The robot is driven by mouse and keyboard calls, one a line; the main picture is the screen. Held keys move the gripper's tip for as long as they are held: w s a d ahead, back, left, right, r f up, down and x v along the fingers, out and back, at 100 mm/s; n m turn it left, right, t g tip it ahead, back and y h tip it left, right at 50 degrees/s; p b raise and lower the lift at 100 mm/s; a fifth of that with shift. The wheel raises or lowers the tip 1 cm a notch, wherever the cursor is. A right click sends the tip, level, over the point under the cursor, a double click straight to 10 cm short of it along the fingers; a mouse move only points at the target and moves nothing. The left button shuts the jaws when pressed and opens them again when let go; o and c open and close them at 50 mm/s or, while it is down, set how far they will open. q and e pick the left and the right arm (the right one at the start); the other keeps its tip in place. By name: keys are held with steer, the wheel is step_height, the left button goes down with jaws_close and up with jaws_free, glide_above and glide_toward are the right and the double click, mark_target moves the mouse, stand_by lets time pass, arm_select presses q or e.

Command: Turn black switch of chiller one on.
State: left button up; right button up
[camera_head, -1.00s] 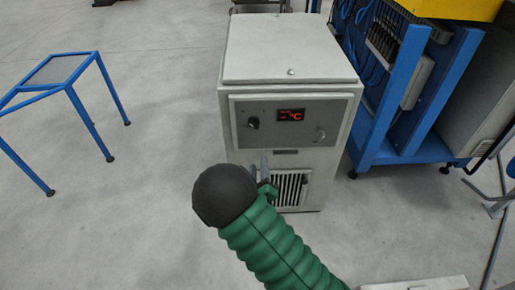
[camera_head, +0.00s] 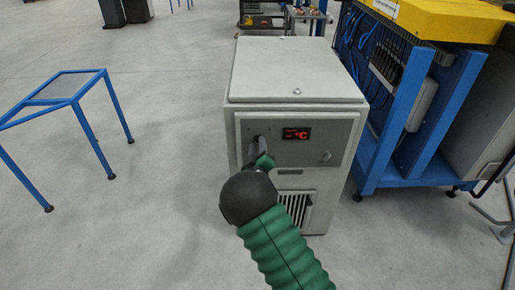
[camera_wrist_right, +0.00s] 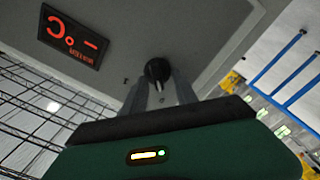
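The chiller (camera_head: 297,75) is a pale grey box with a front panel holding a red-lit display (camera_head: 296,133) and a black switch. In the head view my right gripper (camera_head: 259,150) is right at the switch and mostly covers it. The right wrist view shows the round black switch (camera_wrist_right: 157,70) up close, with the two grey fingers of my right gripper (camera_wrist_right: 160,88) apart on either side of its lower part. I cannot tell whether the fingers touch it. The display (camera_wrist_right: 72,37) appears upside down there. My left gripper is out of view.
A blue-framed stand (camera_head: 65,88) is on the floor at left. A blue rack (camera_head: 405,120) with cables and a yellow top stands close to the chiller's right. The floor between stand and chiller is clear.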

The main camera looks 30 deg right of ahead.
steer(key=shift+a, duration=0.1)
steer(key=shift+c, duration=0.7)
steer(key=shift+s+d, duration=0.1)
steer(key=shift+d, duration=0.2)
jaws_close()
steer(key=shift+a+f, duration=0.1)
